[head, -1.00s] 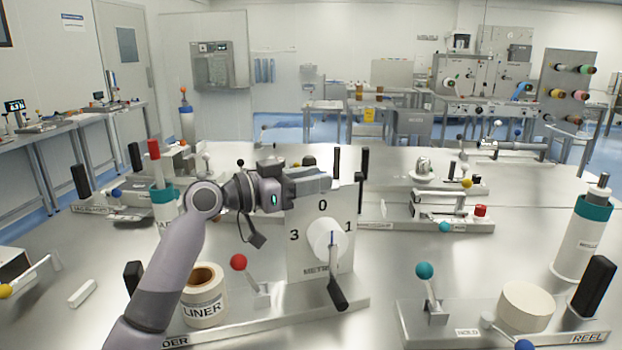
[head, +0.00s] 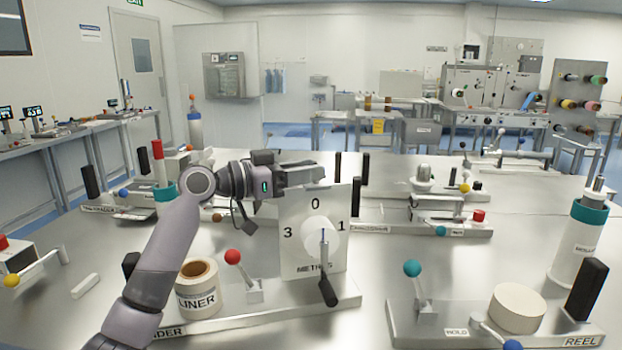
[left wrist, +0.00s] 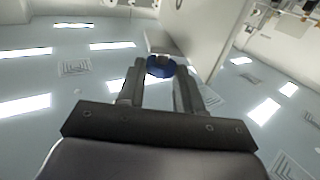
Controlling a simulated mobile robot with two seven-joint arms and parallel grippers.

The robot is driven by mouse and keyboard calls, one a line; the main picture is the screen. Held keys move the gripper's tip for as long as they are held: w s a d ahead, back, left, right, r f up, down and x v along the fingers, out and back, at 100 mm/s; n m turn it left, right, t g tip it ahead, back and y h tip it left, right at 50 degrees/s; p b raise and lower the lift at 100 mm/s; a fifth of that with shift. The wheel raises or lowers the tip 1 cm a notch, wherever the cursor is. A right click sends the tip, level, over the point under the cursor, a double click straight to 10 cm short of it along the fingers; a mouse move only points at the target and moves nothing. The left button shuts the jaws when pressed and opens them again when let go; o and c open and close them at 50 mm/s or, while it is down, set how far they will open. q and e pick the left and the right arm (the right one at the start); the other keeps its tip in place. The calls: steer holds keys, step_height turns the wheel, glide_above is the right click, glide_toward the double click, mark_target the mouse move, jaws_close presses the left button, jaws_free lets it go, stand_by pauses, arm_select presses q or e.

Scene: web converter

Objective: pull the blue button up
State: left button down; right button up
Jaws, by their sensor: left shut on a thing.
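My left gripper (head: 335,175) is above the top edge of a white panel with the numbers 0, 1 and 3 in the head view. In the left wrist view the blue button (left wrist: 160,68) sits between the two fingertips, and the gripper (left wrist: 158,82) is shut on it. The button cannot be made out in the head view. My right gripper is not in view.
The white numbered panel (head: 298,251) has a black-handled crank on its front. A red-knobbed lever (head: 233,257) and a liner roll (head: 198,300) stand to its left. A teal-knobbed lever (head: 412,269) and a cream roll (head: 517,308) are at the right.

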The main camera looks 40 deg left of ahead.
arm_select(q)
steer(key=shift+r, duration=0.25)
steer(key=c, duration=0.7)
jaws_free()
steer(key=shift+s+r, duration=0.1)
steer(key=shift+c, duration=0.2)
steer(key=b+v, duration=0.2)
steer(key=v, duration=0.5)
steer(key=shift+b, duration=0.4)
steer(key=shift+a, duration=0.1)
